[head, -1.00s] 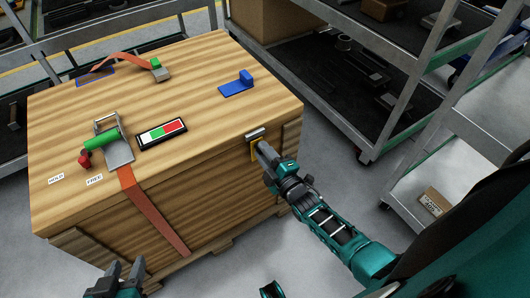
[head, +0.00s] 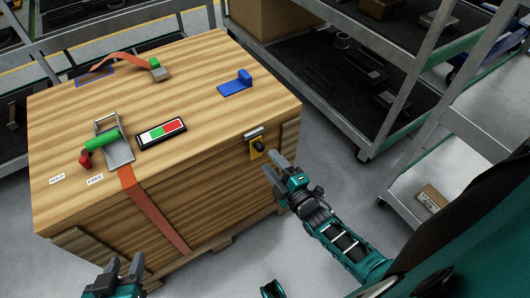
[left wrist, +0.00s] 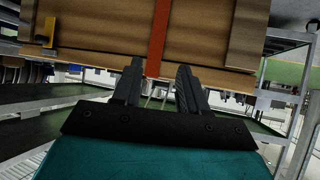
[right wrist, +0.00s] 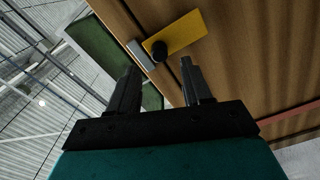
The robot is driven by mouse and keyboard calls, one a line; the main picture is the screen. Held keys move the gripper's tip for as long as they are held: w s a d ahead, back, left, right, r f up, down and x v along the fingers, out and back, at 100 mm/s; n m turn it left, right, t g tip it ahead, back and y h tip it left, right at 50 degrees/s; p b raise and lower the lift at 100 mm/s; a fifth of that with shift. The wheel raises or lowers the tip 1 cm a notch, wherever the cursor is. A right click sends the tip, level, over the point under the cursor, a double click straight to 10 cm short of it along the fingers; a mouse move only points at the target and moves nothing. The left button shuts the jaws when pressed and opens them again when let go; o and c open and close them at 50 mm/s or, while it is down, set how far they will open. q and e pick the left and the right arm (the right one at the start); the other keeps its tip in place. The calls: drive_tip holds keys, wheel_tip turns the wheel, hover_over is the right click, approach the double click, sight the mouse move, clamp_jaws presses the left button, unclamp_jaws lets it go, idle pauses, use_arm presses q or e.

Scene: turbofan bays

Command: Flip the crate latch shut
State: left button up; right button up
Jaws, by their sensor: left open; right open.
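The wooden crate (head: 215,175) stands left of centre in the head view. On its right front edge is the latch: a yellow plate with a black knob (head: 258,148) below a grey metal catch (head: 254,134). In the right wrist view the yellow plate (right wrist: 180,33), knob (right wrist: 159,51) and grey catch (right wrist: 140,55) lie beyond the fingertips. My right gripper (head: 272,167) is open, empty and a little apart from the latch, to its lower right. My left gripper (head: 120,270) is open and empty, low in front of the crate's left part.
On the lid are a green-handled ratchet (head: 103,142) on an orange strap (head: 145,205), a red-green gauge (head: 162,132), and a blue bracket (head: 237,85). Metal shelf carts (head: 365,145) stand behind and right. Grey floor is clear between crate and carts.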

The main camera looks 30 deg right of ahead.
use_arm(q)
drive_tip(key=shift+s+a+f, duration=0.2)
drive_tip(key=shift+s+a, duration=0.15)
use_arm(e)
drive_tip(key=s, duration=0.8)
drive_tip(key=shift+d, duration=0.3)
use_arm(q)
drive_tip(key=shift+w+r, duration=0.1)
drive_tip(key=shift+p, duration=0.3)
